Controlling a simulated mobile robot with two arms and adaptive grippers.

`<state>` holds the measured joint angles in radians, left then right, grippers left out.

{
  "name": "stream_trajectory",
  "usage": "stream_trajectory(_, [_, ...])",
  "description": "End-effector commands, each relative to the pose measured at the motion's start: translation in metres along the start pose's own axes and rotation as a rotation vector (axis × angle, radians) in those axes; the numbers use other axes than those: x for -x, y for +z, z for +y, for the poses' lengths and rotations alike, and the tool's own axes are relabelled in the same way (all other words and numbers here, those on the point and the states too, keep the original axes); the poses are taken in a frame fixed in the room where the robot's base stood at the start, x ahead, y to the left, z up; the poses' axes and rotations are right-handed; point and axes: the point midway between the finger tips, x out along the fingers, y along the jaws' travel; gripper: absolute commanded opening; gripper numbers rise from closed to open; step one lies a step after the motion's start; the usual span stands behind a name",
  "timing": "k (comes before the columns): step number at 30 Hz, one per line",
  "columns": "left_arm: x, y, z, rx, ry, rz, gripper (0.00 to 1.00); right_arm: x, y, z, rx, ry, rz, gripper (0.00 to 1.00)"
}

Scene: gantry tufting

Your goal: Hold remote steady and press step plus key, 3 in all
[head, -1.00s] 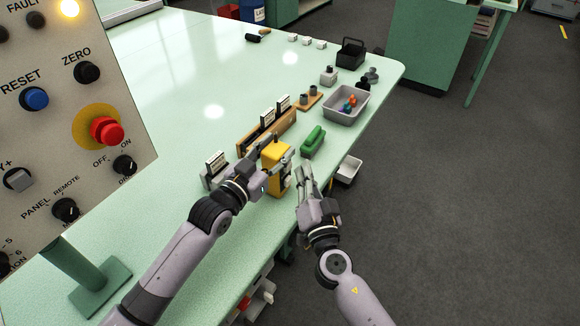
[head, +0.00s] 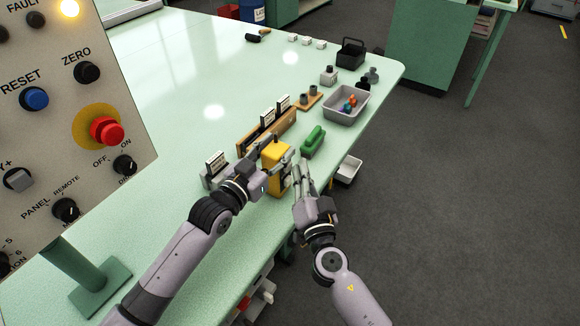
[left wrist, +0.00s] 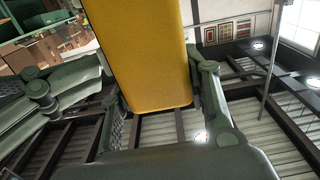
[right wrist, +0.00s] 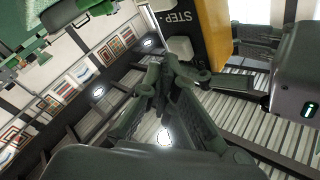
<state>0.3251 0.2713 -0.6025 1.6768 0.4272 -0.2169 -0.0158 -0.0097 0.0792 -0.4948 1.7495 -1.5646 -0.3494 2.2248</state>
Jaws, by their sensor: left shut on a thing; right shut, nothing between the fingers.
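The yellow remote (head: 275,153) is held upright near the table's right edge in the head view. My left gripper (head: 281,163) is shut on it. In the left wrist view the remote (left wrist: 145,60) stands between the two fingers. In the right wrist view the remote (right wrist: 214,25) shows a dark face with the lettering "STEP" and pale keys, one key (right wrist: 181,47) near my fingertips. My right gripper (head: 302,170) is shut and empty, its closed tips (right wrist: 158,70) just beside the remote's key face. I cannot tell whether the tips touch a key.
A green-handled block (head: 313,140) lies on the table beyond the remote. A wooden rack (head: 267,132) with cards stands behind it. A grey bin (head: 345,104) with coloured pieces is farther back. A control panel (head: 60,120) fills the left.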

Motion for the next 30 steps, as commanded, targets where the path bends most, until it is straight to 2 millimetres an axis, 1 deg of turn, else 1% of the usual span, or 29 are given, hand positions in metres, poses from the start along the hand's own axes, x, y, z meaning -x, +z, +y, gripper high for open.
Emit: stream_trajectory(30, [0.0,0.0,0.0001,0.0,0.0,0.0,0.04,-0.0071,0.005,-0.0049,0.0,-0.001,0.0,0.0])
